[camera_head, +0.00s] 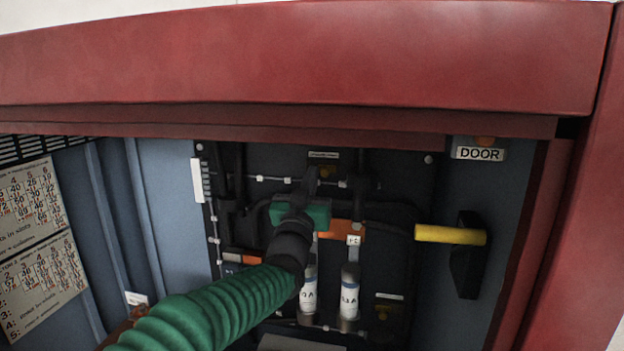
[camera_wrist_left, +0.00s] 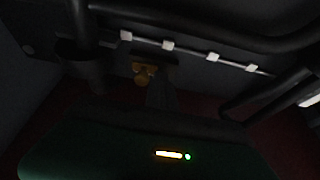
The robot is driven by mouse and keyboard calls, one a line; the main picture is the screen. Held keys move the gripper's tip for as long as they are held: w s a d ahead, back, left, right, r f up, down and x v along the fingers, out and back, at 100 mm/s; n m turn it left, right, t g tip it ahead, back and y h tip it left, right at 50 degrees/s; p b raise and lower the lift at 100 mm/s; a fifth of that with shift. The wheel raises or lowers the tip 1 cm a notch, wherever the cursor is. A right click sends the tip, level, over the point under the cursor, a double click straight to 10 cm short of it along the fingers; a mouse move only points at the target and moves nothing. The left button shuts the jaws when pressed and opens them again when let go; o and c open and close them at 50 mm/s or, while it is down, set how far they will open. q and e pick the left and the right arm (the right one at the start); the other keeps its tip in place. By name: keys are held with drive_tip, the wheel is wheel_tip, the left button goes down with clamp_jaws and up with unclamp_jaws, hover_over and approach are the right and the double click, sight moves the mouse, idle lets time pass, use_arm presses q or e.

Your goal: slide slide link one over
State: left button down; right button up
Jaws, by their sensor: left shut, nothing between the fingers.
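My left arm, in a green ribbed sleeve, reaches into the open cabinet from the lower left in the head view. My left gripper (camera_head: 311,178) is shut and empty, its dark fingers pointing up at the black panel. An orange block (camera_head: 342,230), perhaps a slide link, sits just right of the gripper. Another orange block (camera_head: 243,257) shows lower left, partly behind my arm. I cannot tell which is link one. In the left wrist view the shut gripper (camera_wrist_left: 161,90) is dark, near a brass-coloured piece (camera_wrist_left: 143,72) on the panel. My right gripper is out of view.
Two white labelled cylinders (camera_head: 349,294) stand below the right orange block, the left one partly behind my arm. A yellow handle (camera_head: 450,235) juts out at right under a DOOR label (camera_head: 479,153). A red cabinet beam (camera_head: 330,60) crosses above. Black cables run along the panel.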

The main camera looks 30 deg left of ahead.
use_arm(q)
drive_tip(key=shift+s+d+r, duration=0.1)
drive_tip(key=shift+s+d, duration=0.1)
drive_tip(key=shift+s, duration=0.2)
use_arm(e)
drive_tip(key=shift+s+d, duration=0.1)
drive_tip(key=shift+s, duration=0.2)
use_arm(q)
drive_tip(key=shift+w, duration=0.1)
drive_tip(key=c, duration=2)
unclamp_jaws()
drive_tip(key=shift+c, duration=0.2)
drive_tip(key=o, duration=0.7)
drive_tip(key=shift+a, duration=0.25)
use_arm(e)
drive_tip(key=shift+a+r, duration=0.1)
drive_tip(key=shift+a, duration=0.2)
use_arm(q)
drive_tip(key=shift+d, duration=0.25)
